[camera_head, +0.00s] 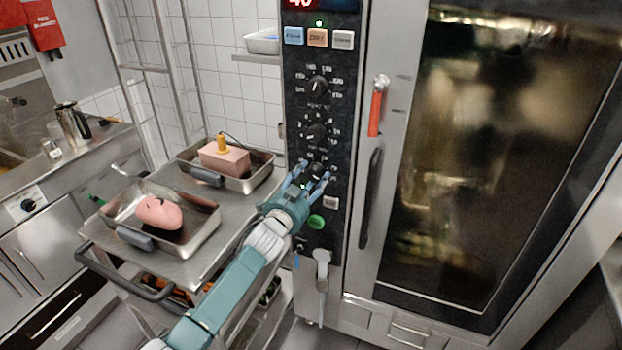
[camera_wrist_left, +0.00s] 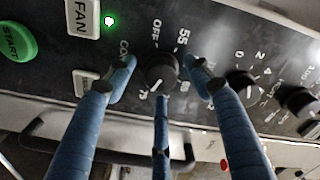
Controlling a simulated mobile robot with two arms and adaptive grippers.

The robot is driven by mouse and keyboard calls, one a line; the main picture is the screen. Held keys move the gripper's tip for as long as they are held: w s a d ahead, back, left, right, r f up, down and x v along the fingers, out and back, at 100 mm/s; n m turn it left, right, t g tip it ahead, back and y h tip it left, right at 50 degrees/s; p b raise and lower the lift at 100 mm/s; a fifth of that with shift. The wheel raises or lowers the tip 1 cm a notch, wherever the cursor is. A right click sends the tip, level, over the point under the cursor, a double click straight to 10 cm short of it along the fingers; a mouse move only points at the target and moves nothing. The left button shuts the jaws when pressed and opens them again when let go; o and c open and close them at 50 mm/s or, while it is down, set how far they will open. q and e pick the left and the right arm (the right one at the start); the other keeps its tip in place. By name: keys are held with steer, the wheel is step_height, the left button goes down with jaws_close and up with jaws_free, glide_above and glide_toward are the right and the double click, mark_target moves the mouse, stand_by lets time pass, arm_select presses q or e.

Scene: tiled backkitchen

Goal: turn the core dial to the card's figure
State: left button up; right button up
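The core dial (camera_wrist_left: 162,70) is a black knob in the left wrist view, with printed marks around it including OFF and 55. A pale pointer line on it seems to run toward the lower left, but the exact setting is unclear. In the head view the dial (camera_head: 317,169) is the lowest knob on the oven's black panel. My left gripper (camera_head: 311,179) is at it; in the left wrist view its blue fingers (camera_wrist_left: 160,68) stand either side of the knob, with gaps showing. A third finger comes from below. I cannot make out a card. My right gripper is not in view.
Two more dials (camera_head: 317,88) (camera_head: 316,132) sit above on the panel, and a green start button (camera_head: 316,221) below. The oven door handle (camera_head: 370,195) is to the right. A steel trolley (camera_head: 215,235) with two trays of pink food stands to the left.

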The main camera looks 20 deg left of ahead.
arm_select(q)
steer(key=s, duration=1.2)
steer(key=shift+f, duration=0.1)
steer(key=s+f+n+g, duration=0.1)
steer(key=s+f+g, duration=0.3)
steer(key=f, duration=0.9)
steer(key=s+f+n+g, duration=0.15)
steer(key=s+f, duration=0.45)
steer(key=f, duration=0.7)
steer(key=s+f+n+g, duration=0.25)
steer(key=s+f, duration=0.35)
steer(key=f, duration=0.7)
steer(key=s+d+f+g, duration=0.2)
steer(key=s+f+g, duration=0.1)
steer(key=s+f, duration=0.6)
steer(key=s+d+f+g, duration=0.2)
steer(key=s+f, duration=0.4)
steer(key=s, duration=0.5)
steer(key=s+d+f+n+g, duration=0.1)
steer(key=s+f+g, duration=0.1)
steer(key=s, duration=0.8)
steer(key=s+d+f+g, duration=0.2)
steer(key=s+f, duration=0.2)
steer(key=s, duration=0.6)
steer(key=shift+d+f+n, duration=0.15)
steer(key=shift+f+n, duration=0.25)
